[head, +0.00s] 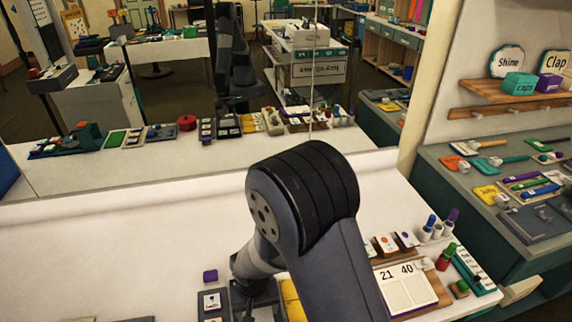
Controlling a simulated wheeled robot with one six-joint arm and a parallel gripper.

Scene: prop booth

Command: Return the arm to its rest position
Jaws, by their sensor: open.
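My arm fills the lower middle of the head view, with a large dark joint and a grey link reaching down to the table. My gripper (256,288) is at the far end of this arm, low over the white table (120,235), beside a dark tray. It is small, dark and partly covered by my own arm, so its fingers are hard to make out. It is open, and I see nothing held in it.
A yellow item (292,300), a card stand reading 21 40 (405,290) and several bottles (430,226) crowd the right side. The table's left is mostly clear. What looks like a mirror (130,175) stands behind.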

